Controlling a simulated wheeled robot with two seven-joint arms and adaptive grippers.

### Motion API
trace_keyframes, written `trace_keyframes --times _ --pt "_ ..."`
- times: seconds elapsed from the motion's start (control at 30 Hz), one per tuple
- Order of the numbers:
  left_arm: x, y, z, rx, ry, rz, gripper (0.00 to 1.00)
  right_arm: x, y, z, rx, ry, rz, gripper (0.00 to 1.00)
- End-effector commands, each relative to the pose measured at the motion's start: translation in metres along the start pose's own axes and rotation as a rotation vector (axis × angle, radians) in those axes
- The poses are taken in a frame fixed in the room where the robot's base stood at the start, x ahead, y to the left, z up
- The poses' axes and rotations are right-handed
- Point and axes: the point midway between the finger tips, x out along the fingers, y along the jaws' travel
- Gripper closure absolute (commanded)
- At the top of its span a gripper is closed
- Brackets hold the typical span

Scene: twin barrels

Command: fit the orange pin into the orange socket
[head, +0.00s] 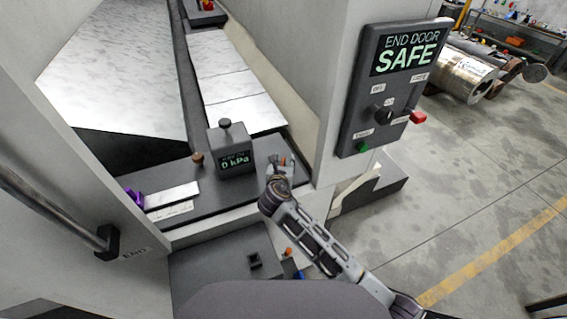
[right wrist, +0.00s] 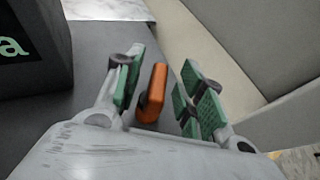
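An upright orange piece (right wrist: 158,88) with a dark round part on its near side stands between the fingers of my right gripper (right wrist: 159,98) in the right wrist view. Gaps show on both sides of it, and the green-padded fingers are apart. In the head view my right gripper (head: 281,162) is over the right end of the dark ledge, where the orange piece is small and partly covered. I cannot tell whether this piece is the pin or the socket. Another small orange thing (head: 288,251) shows lower down beside my right arm. My left gripper is not in view.
A grey box reading 0 kPa (head: 232,150) stands on the dark ledge (head: 215,190), left of my right gripper. A brown knob (head: 198,158) and a purple thing (head: 132,198) are farther left. The wall with the SAFE panel (head: 395,85) rises at right. A blue thing (head: 299,275) is below.

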Motion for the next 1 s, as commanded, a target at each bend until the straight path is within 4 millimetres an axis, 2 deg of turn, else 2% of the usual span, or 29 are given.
trace_keyframes --times 0.37,1.0 --pt "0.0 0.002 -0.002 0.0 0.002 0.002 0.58 -0.025 0.0 -0.001 -0.001 0.0 0.001 0.61" --pt "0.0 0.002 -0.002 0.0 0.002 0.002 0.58 -0.103 0.0 -0.001 -0.001 0.0 0.001 0.61"
